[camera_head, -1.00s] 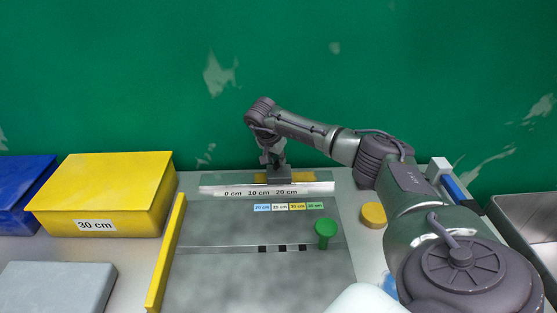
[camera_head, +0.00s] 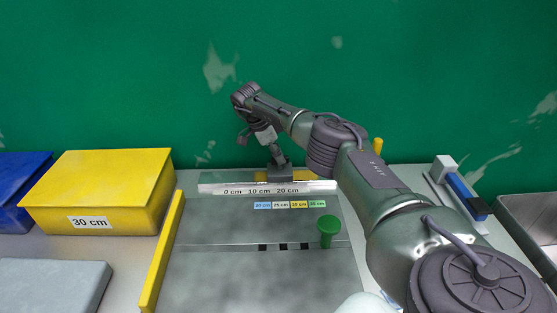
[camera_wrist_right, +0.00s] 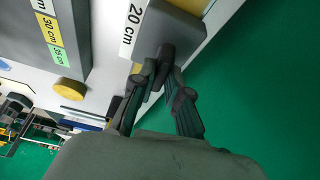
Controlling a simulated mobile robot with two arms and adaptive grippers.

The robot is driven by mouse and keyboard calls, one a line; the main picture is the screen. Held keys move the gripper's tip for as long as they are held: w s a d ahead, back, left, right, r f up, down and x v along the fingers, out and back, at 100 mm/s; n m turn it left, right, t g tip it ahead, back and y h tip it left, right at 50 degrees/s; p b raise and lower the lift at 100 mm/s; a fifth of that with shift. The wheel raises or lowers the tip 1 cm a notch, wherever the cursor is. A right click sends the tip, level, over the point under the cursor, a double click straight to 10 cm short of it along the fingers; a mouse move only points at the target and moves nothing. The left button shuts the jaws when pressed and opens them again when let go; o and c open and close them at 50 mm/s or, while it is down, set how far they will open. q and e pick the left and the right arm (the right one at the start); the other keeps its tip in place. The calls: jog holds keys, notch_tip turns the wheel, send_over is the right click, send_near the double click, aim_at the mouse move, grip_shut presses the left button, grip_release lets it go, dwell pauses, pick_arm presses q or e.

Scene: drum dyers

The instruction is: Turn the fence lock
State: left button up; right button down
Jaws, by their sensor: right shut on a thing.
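The fence lock shows as a dark knob (camera_wrist_right: 167,52) on a grey block (camera_wrist_right: 172,28) in the right wrist view. The same grey block (camera_head: 281,174) sits behind the white scale strip in the head view. My right gripper (camera_head: 276,156) reaches down to it at a slant from the upper left. In the wrist view my right gripper (camera_wrist_right: 163,72) has its two fingers closed around the knob, which they partly hide. A long yellow bar (camera_head: 162,252) runs along the left side of the grey table plate. My left gripper is not in view.
A green knob (camera_head: 328,226) stands on the plate's right side. A yellow 30 cm box (camera_head: 105,180) is at left. A blue-and-white tool (camera_head: 465,193) lies at right. A green wall rises close behind.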

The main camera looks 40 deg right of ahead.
jog(key=shift+w+m+b, duration=0.1)
jog(key=shift+m+b, duration=0.4)
jog(key=shift+m, duration=0.2)
jog(key=shift+r, duration=0.1)
jog(key=c, duration=1.2)
grip_release()
jog(key=shift+o, duration=0.2)
jog(key=v, duration=0.7)
jog(key=shift+r, duration=0.2)
jog(key=shift+w+d+r, duration=0.1)
jog(key=shift+w, duration=0.05)
